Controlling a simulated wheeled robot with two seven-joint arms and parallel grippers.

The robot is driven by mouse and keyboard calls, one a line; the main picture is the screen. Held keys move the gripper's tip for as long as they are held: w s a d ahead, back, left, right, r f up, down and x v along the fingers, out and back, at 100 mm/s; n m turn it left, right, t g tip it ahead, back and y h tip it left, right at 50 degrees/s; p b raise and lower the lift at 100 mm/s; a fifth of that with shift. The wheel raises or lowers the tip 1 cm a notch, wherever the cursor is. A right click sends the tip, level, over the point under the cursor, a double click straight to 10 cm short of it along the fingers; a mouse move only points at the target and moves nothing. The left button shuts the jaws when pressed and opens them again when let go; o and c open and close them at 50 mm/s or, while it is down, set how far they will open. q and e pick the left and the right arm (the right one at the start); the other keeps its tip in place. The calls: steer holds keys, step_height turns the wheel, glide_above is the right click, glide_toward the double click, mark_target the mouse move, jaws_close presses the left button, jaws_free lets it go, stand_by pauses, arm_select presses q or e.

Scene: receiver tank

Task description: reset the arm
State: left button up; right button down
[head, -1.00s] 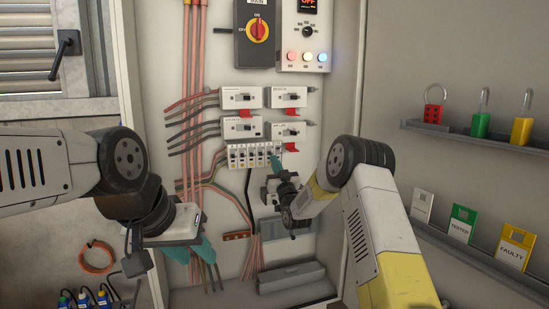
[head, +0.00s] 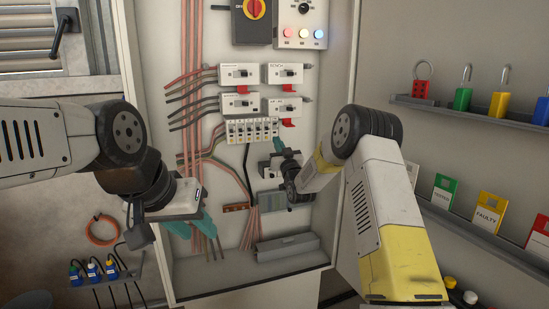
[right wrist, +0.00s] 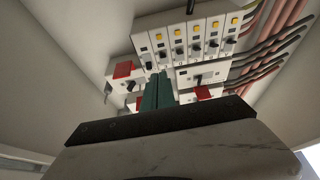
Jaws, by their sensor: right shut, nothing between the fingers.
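My right gripper (head: 277,142) is in front of the open cabinet, just below the right end of the row of small white breakers (head: 251,131). Its teal fingers are together with nothing between them. In the right wrist view the shut fingers (right wrist: 157,90) point toward that breaker row (right wrist: 190,42); I cannot tell whether they touch anything. My left gripper (head: 196,230) hangs low at the cabinet's left side, in front of the wires. Its teal fingers look apart and empty.
Larger breakers (head: 237,75) with red tabs sit above the row. A rotary switch (head: 254,10) and lamp panel (head: 304,33) are higher. A grey trunking piece (head: 287,247) lies at the cabinet bottom. Padlocks (head: 463,99) and tags (head: 488,212) stand on right-hand shelves.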

steer(key=s+d+r+g+h, duration=0.25)
steer(key=s+d+r, duration=0.2)
steer(key=r, duration=0.25)
steer(key=s+d+r+m+g+h, duration=0.1)
steer(key=s+d+g, duration=0.15)
steer(key=s, duration=0.45)
steer(key=s+d+r+m+g+h, duration=0.1)
steer(key=s+d+g, duration=0.15)
steer(key=s, duration=0.55)
steer(key=s+d+f+g, duration=0.1)
steer(key=s+f+g, duration=0.1)
steer(key=s, duration=0.9)
steer(key=s+d+f+g, duration=0.1)
steer(key=s+f+g, duration=0.2)
steer(key=s, duration=0.8)
steer(key=s+d+f+m+g, duration=0.1)
steer(key=s+f, duration=0.3)
steer(key=s, duration=0.7)
steer(key=shift+d+f+g, duration=0.2)
steer(key=shift+g, duration=0.65)
